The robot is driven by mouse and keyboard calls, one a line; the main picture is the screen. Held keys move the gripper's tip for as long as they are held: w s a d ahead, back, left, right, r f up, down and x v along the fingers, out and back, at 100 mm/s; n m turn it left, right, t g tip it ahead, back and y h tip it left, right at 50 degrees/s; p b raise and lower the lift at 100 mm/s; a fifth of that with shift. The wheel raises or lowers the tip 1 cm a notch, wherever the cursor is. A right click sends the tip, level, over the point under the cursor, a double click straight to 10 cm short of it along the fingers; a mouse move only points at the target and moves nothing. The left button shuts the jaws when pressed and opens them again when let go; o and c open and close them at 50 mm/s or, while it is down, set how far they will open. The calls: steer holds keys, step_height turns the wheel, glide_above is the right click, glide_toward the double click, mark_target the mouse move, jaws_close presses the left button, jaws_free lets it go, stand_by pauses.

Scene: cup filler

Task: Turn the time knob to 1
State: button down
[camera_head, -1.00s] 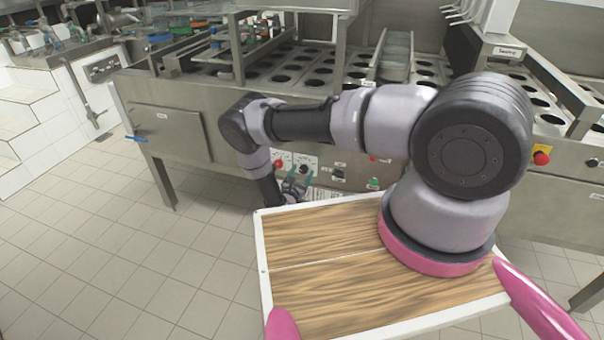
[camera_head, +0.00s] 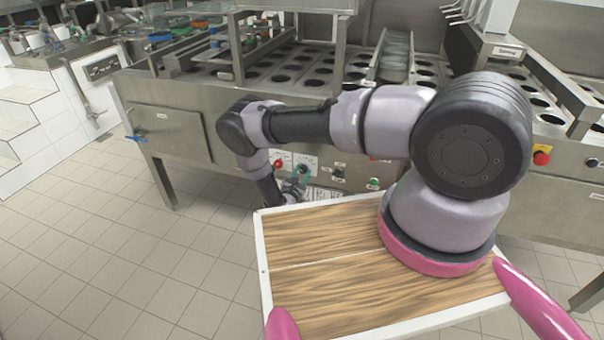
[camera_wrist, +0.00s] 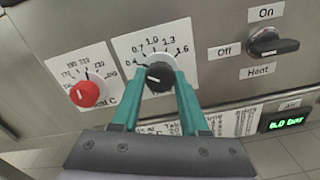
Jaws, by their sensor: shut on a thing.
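The time knob (camera_wrist: 158,77) is a black round knob on a white dial plate (camera_wrist: 152,42) marked 0.4, 0.7, 1.0, 1.3 and 1.6. A white line on it points left, near the 0.4 side. My gripper (camera_wrist: 160,81), with teal fingers, is shut on the knob, one finger on each side, in the wrist view. The fingers hide part of the dial's lower edge and the label under it. In the head view my gripper (camera_head: 297,181) is small at the machine's front panel and partly covers the dial.
A red knob (camera_wrist: 85,93) on a temperature dial sits close to the left. A black On/Off/Heat switch (camera_wrist: 272,46) and a green air display (camera_wrist: 287,119) are to the right. The steel machine front (camera_head: 172,137) stands over a tiled floor (camera_head: 130,260).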

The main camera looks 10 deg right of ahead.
steer(key=m, duration=1)
steer(key=shift+m, duration=0.4)
stand_by(0.4)
steer(key=shift+c, duration=2.1)
jaws_free()
steer(key=v, duration=1.1)
